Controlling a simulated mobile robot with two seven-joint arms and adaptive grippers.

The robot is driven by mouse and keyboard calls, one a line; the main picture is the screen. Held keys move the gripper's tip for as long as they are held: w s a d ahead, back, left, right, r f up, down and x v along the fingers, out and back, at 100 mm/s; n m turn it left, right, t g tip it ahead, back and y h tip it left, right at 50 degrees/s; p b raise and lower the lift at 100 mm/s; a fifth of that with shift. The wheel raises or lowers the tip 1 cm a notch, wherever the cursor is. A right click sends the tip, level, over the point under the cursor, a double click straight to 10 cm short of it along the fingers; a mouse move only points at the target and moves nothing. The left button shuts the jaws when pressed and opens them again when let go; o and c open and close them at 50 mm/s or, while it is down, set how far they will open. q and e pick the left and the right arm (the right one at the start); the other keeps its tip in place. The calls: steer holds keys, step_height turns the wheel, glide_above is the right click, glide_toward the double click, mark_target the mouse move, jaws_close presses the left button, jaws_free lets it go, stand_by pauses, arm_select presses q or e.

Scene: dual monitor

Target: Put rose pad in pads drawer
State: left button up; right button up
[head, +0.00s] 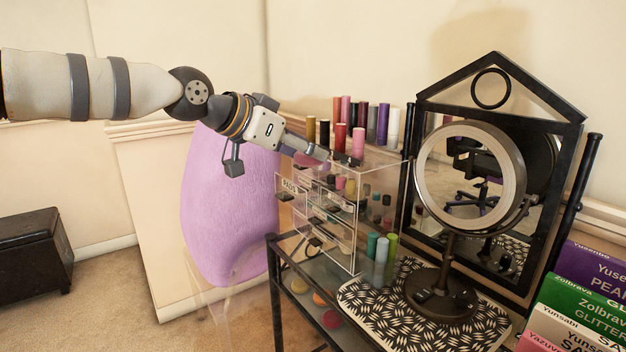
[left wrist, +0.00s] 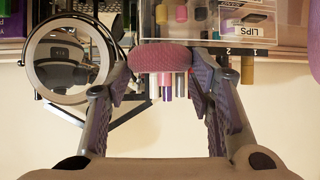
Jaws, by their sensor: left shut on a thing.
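My left gripper (head: 312,149) reaches in from the left and is shut on the rose pad (head: 307,160). In the left wrist view, the rounded pink pad (left wrist: 163,57) sits between the fingertips. The gripper holds it above the left side of a clear acrylic organizer (head: 370,180). The pads drawer (head: 290,187), with a PADS label, sticks out at the organizer's upper left, below the pad. The drawer's inside is hard to make out through the clear walls. My right gripper is not in view.
Several upright tubes (head: 383,124) stand on top of the organizer, close to my gripper. A round mirror (head: 521,175) stands to its right on a patterned mat (head: 400,323). A purple fuzzy chair (head: 228,200) is at the left. Several colored round items (head: 331,319) lie on the lower shelf.

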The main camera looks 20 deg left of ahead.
mark_target(306, 159)
arm_select(q)
steer(key=w+f, duration=0.2)
steer(key=shift+w+a+f+b, duration=0.1)
steer(key=shift+w+f+b, duration=0.2)
steer(key=shift+f, duration=0.1)
step_height(306, 159, down, 3)
steer(key=shift+w+f, duration=0.1)
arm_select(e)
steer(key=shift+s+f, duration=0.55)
arm_select(q)
steer(key=shift+f, duration=0.1)
steer(key=shift+f, duration=0.45)
steer(key=o, duration=0.8)
steer(key=shift+f, duration=0.2)
steer(key=shift+c, duration=0.2)
steer(key=shift+r, duration=0.1)
